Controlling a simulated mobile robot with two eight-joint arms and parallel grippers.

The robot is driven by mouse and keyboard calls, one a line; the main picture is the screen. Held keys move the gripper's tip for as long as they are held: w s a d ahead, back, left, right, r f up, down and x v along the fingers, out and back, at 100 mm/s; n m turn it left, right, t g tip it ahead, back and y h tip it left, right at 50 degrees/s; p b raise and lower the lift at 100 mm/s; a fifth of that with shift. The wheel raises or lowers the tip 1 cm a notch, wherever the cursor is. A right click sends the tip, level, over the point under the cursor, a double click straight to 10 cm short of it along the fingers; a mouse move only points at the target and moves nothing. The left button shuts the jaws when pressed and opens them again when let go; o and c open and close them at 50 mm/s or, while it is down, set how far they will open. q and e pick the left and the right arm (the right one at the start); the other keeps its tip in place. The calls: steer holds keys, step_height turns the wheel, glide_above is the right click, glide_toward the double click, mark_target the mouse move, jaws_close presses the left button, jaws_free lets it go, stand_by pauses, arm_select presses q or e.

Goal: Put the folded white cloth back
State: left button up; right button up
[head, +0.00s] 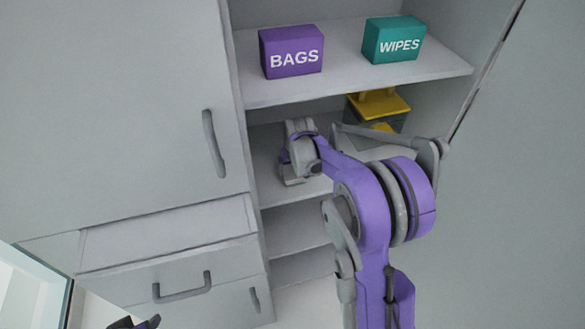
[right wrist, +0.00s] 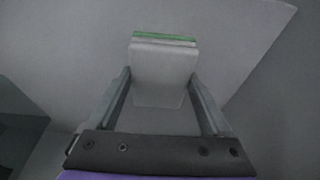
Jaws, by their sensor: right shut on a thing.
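The folded white cloth (right wrist: 163,65) shows in the right wrist view as a pale grey-white block between the two fingers. My right gripper (right wrist: 162,78) is shut on it. In the head view my right gripper (head: 292,175) reaches into the cabinet's middle compartment, below the upper shelf; I cannot make out the cloth there. A green strip with a pale edge (right wrist: 164,38) shows at the far end of the cloth; I cannot tell whether they touch.
The upper shelf (head: 345,65) holds a purple BAGS box (head: 291,52) and a teal WIPES box (head: 394,41). A yellow-topped object (head: 380,104) stands to the right of my gripper, partly behind my arm. A closed-looking door (head: 110,100) and a drawer (head: 180,275) lie left.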

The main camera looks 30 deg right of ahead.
steer(key=shift+s+f, duration=0.1)
steer(key=o, duration=0.9)
steer(key=shift+f, duration=0.15)
steer(key=shift+c, duration=0.2)
steer(key=shift+o, duration=1.1)
